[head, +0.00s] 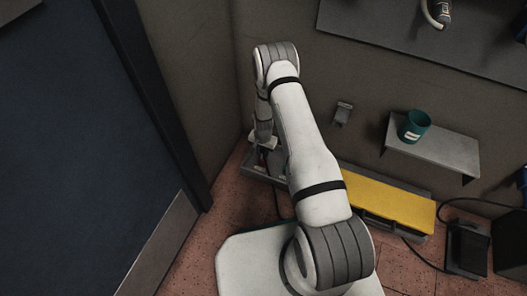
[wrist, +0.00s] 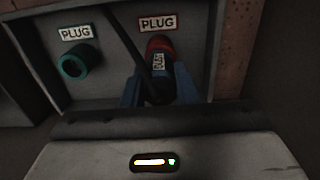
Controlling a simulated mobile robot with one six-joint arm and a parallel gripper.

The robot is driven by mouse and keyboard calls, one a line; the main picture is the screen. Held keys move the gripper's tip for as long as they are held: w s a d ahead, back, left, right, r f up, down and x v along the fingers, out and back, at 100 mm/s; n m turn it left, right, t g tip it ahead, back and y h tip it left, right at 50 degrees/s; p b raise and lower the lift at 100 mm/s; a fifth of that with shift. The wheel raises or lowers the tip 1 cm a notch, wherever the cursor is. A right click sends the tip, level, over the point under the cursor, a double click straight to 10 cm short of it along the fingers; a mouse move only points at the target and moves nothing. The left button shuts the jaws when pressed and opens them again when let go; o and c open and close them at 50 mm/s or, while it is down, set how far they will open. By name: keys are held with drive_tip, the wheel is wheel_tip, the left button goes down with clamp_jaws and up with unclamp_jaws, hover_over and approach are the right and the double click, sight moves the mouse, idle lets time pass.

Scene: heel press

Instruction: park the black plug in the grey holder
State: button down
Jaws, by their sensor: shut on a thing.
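In the wrist view the black plug (wrist: 158,88) sits between the blue fingers of my gripper (wrist: 158,76), which is shut on it. The plug has a small pale label, and its far end meets a red ring (wrist: 160,44) on a grey panel. I cannot tell how deep it sits there. A dark cable runs up and left from it. In the head view my gripper (head: 266,157) is low at the grey box in the corner, and the plug is hidden. A small grey bracket on the back wall, seemingly the grey holder (head: 343,113), looks empty, right of my arm.
A teal ring socket (wrist: 75,63) is left of the red one, each under a PLUG sign. A grey shelf (head: 432,150) with a green cup (head: 414,126) juts from the wall. Below is a yellow-topped case (head: 385,197). A door (head: 75,150) stands at left.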

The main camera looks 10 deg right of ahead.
drive_tip(key=shift+r, duration=0.2)
idle(0.5)
drive_tip(key=shift+r+p, duration=1.5)
drive_tip(key=shift+r, duration=0.9)
